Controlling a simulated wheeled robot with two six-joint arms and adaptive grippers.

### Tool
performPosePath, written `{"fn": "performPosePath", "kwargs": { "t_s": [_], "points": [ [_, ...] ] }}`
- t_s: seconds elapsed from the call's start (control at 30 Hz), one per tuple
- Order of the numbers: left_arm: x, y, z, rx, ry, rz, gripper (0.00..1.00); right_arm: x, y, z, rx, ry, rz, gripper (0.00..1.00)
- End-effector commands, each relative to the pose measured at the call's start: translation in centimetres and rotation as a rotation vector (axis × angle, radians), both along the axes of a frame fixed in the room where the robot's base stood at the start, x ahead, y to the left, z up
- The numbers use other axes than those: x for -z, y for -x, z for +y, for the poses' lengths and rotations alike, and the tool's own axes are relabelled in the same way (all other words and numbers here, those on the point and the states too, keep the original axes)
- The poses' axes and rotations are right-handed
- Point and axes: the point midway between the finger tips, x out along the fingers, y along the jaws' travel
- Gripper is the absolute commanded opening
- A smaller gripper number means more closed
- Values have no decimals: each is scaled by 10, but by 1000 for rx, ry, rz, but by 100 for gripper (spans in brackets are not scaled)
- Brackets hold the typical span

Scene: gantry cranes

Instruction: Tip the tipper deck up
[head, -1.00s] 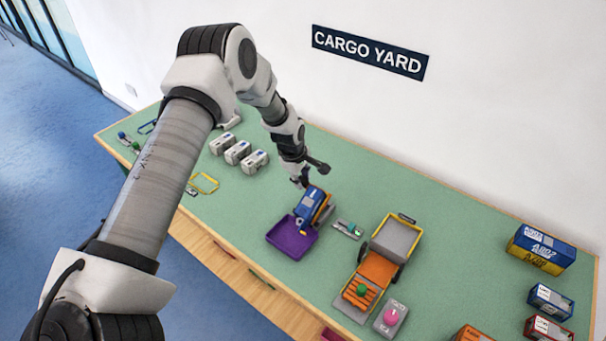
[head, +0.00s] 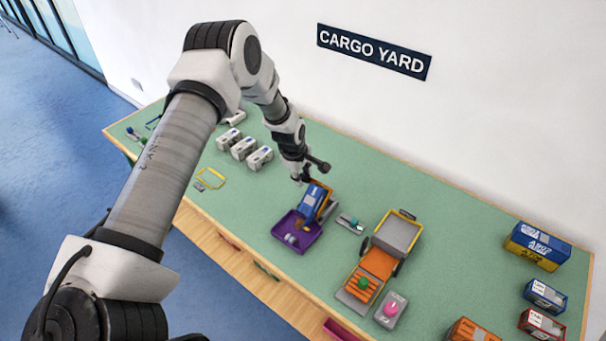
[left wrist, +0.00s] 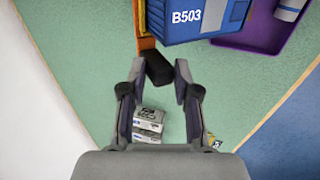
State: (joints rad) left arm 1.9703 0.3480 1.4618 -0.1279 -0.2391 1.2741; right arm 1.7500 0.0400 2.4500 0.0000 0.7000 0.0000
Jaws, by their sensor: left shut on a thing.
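A blue container marked B503 (left wrist: 195,18) sits on a tipper deck with orange and yellow parts (head: 327,206). The container (head: 312,197) looks steeply tilted toward the purple tray (head: 311,240) in front of it. Small pale pieces (head: 291,239) lie in the tray, and a pale cylinder (left wrist: 290,8) shows there in the left wrist view. My left gripper (left wrist: 160,72) is shut on a black handle (left wrist: 158,68) at the end of an orange arm (left wrist: 146,42) beside the container. In the head view my left gripper (head: 303,178) is behind the container. My right gripper is out of view.
An orange truck with a grey bed (head: 395,234) stands to the right, with a grey pink-button box (head: 390,310) near it. Several small white boxes (head: 244,148) are left of the gripper. A blue and yellow container stack (head: 537,246) stands far right.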

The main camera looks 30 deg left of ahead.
Motion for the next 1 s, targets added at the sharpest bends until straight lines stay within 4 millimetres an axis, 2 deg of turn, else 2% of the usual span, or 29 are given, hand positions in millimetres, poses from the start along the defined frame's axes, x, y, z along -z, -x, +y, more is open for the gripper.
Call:
{"fn": "performPosePath", "kwargs": {
  "t_s": [0.03, 0.13, 0.17, 0.2, 0.77, 0.87, 1.0],
  "points": [
    [12, 13, -2, 0, 7, 38, 0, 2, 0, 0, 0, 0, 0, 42],
    [12, 13, -2, 0, 7, 38, 0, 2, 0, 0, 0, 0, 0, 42],
    [12, 13, -2, 0, 7, 38, 34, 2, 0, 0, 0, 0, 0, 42],
    [12, 13, -2, 0, 7, 39, 48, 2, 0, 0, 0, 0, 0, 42],
    [8, 11, -2, 1, 7, 31, 48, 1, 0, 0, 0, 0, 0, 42],
    [-2, 12, -2, 1, 7, 29, 48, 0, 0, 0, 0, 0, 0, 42],
    [-32, 17, -1, 1, 6, 23, 48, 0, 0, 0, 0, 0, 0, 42]
  ]
}}
